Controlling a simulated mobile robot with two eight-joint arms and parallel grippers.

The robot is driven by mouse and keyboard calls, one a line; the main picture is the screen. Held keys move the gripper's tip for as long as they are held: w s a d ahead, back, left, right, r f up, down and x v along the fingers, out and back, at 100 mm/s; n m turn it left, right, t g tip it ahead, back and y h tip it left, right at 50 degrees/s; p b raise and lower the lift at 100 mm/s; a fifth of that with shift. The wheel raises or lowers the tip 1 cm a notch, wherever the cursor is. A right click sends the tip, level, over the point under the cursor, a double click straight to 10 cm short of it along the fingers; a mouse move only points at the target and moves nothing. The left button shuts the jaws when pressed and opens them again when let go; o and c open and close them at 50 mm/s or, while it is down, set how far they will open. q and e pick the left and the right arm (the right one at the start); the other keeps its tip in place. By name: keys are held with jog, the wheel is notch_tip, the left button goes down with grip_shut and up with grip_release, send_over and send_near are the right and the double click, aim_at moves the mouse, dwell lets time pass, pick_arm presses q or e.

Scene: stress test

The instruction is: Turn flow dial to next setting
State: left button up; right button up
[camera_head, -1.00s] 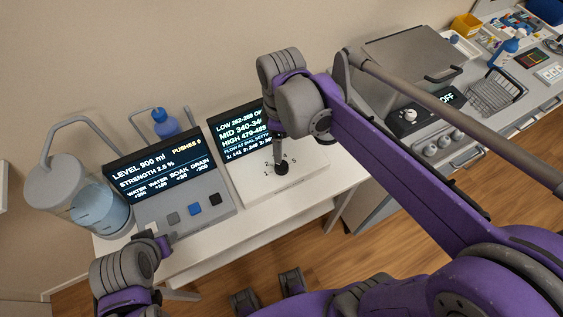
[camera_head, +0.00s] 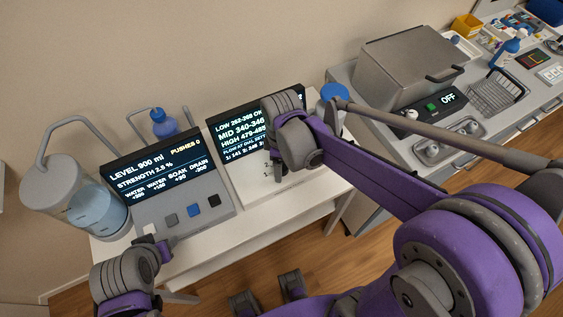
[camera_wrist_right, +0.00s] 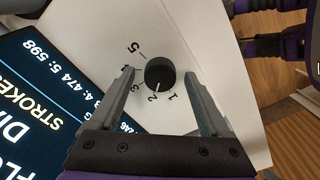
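The flow dial (camera_wrist_right: 160,73) is a round black knob on a white panel with printed numbers 1 to 5. Its white pointer mark points toward the 2. My right gripper (camera_wrist_right: 158,70) is open, with one finger on each side of the knob and a gap visible on both sides. Whether the fingertips are down at knob height is unclear. In the head view my right gripper (camera_head: 279,171) hangs over the panel and hides the dial. The flow display (camera_head: 240,128) lists LOW, MID and HIGH ranges, partly covered by my right wrist. My left gripper (camera_head: 160,248) is at lower left; its opening is unclear.
A console (camera_head: 180,212) with a LEVEL 900 ml screen and several buttons stands left of the dial panel. A clear tank (camera_head: 95,205) is beside it. A grey lidded box (camera_head: 408,65) and wire basket (camera_head: 495,92) are at right.

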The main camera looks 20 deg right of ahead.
grip_shut()
jog(key=shift+m, duration=0.4)
jog(key=m, duration=0.2)
jog(key=shift+m, duration=0.4)
jog(key=m+b, duration=0.1)
jog(key=m, duration=0.3)
jog(key=shift+m, duration=0.3)
pick_arm(q)
jog(key=shift+s+f, duration=0.2)
jog(key=shift+f, duration=0.5)
pick_arm(e)
jog(key=m, duration=0.3)
pick_arm(q)
jog(key=shift+f, duration=0.15)
pick_arm(e)
jog(key=shift+m, duration=2.2)
